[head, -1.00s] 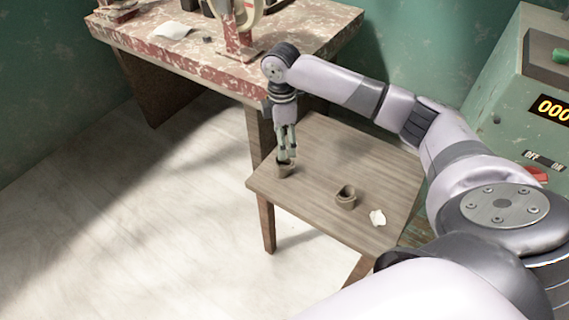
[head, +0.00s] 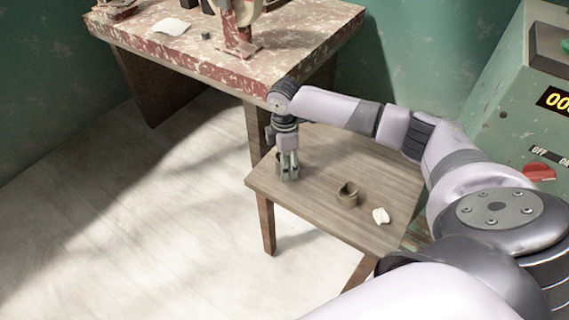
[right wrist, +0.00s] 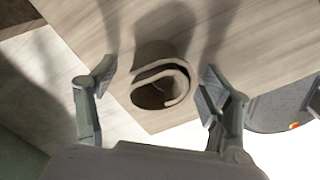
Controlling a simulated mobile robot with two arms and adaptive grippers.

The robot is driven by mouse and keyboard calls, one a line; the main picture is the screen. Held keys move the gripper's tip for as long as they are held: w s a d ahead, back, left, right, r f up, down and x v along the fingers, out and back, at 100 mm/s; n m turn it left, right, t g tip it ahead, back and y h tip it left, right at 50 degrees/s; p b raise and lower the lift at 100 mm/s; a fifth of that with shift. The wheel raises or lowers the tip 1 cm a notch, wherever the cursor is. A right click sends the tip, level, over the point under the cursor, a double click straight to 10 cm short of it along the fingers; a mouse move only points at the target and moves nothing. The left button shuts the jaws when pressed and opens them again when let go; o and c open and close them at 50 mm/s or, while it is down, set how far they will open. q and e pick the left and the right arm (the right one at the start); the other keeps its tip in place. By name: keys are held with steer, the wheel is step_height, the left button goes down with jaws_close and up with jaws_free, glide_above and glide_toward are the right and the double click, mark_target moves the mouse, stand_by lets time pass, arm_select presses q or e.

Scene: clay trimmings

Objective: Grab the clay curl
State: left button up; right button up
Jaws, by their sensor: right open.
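A brown-grey clay curl (right wrist: 158,55), a rolled strip with a hollow middle, sits on a small wooden table near its corner. In the right wrist view it lies between and ahead of the fingertips of my right gripper (right wrist: 152,84), which is open with gaps on both sides. In the head view my right gripper (head: 289,178) points down at the table's left end, and its fingers mostly hide this curl. A second brown curl (head: 347,194) stands apart to the right. My left gripper is out of view.
The small wooden table (head: 315,205) has a white scrap (head: 381,216) near its right front edge. A worn red-and-white workbench (head: 185,58) stands behind at left. A green control box (head: 545,110) stands at right. The table between the curls is clear.

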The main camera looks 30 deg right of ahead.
steer(key=shift+c, duration=0.4)
steer(key=c, duration=1.2)
